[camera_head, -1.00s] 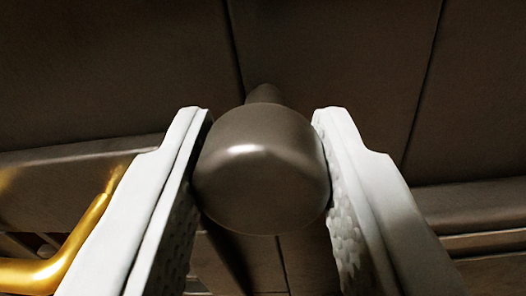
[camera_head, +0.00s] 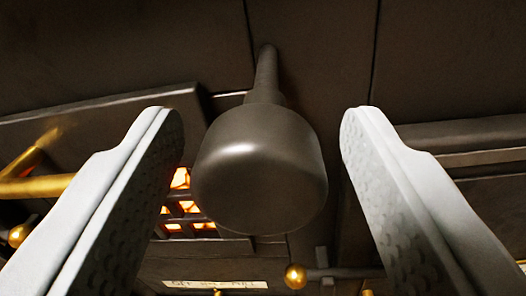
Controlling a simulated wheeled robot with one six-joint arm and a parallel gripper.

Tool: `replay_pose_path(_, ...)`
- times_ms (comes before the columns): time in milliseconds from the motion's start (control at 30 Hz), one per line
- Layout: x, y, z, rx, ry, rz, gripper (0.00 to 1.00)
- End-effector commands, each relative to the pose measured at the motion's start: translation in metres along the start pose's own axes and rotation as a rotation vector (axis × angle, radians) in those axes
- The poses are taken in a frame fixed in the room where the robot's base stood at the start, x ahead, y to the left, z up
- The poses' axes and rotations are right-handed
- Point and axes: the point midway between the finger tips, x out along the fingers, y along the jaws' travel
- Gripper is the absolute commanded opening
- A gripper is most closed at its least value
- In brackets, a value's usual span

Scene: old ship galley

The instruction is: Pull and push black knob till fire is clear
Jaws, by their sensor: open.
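The black knob (camera_head: 260,170) is a dark, rounded cylinder in the middle of the view, on a rod (camera_head: 266,75) that runs back to a dark panel. My gripper (camera_head: 262,125) has its two pale fingers spread wide, one on each side of the knob. Gaps show between the knob and both fingers, with the larger one on the left finger's tip side hard to judge in depth. Orange fire glow (camera_head: 180,179) shows through a dark grate, left of and below the knob, partly hidden by the knob and the left finger.
A brass bar (camera_head: 35,187) is at the left edge, with a brass ball (camera_head: 18,235) below it. Another brass ball (camera_head: 294,277) on a dark rod sits below the knob. A pale label strip (camera_head: 215,285) lies at the bottom. Dark panels fill the back.

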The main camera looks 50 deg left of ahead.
Motion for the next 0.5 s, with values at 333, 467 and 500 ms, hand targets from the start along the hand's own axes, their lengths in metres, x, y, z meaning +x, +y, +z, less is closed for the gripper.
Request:
replay_pose_path(333, -0.033, 0.001, 0.000, 0.001, 0.000, 0.003, 0.54)
replay_pose_path(467, -0.060, 0.001, 0.000, 0.001, 0.001, 0.003, 0.54)
replay_pose_path(500, -0.068, 0.001, 0.000, 0.000, 0.000, 0.004, 0.54)
